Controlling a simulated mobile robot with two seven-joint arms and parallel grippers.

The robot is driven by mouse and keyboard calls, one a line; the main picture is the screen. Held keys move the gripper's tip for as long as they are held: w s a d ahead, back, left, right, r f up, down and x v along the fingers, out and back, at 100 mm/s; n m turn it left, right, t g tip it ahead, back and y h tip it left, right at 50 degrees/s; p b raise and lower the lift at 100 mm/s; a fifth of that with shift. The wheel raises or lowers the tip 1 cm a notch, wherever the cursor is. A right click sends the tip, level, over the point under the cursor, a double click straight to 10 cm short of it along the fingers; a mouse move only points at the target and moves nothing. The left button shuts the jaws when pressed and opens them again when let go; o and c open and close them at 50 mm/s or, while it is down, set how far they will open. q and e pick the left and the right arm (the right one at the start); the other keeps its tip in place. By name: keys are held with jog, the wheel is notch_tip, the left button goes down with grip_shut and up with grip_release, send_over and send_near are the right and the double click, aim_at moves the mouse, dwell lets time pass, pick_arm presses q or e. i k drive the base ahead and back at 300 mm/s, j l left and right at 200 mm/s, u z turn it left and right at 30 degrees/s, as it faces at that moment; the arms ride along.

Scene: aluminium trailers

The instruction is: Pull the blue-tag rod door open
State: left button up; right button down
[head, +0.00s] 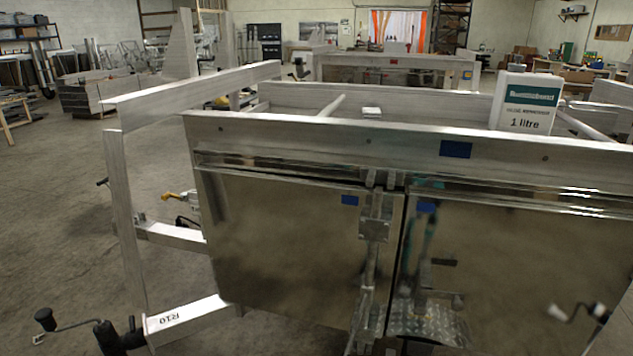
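The trailer in front of me has two shiny metal door panels side by side. The left door (285,235) has a blue tag (350,200) near its top right corner. The right door (520,250) has a blue tag (427,206) near its top left corner. A vertical locking rod (375,260) with a bracket runs down the left door near its right edge. A narrow dark gap runs between the panels; I cannot tell whether either stands slightly ajar. The rod's lower end is hard to make out among reflections. Neither of my grippers is in view.
A third blue tag (455,149) marks the top rail. A 1 litre container (527,101) stands on the trailer. Floor at left (60,230) is mostly clear.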

aim_at(298, 248)
jog(key=i+j+z, duration=0.2)
jog(key=z, duration=0.15)
jog(key=i+j+z, duration=0.2)
jog(key=j+z, duration=0.2)
jog(key=i+j+z, duration=0.1)
jog(key=j+z, duration=0.25)
jog(key=k+j+z, duration=0.2)
jog(key=j+z, duration=0.25)
jog(key=k+j, duration=0.05)
jog(key=j, duration=0.05)
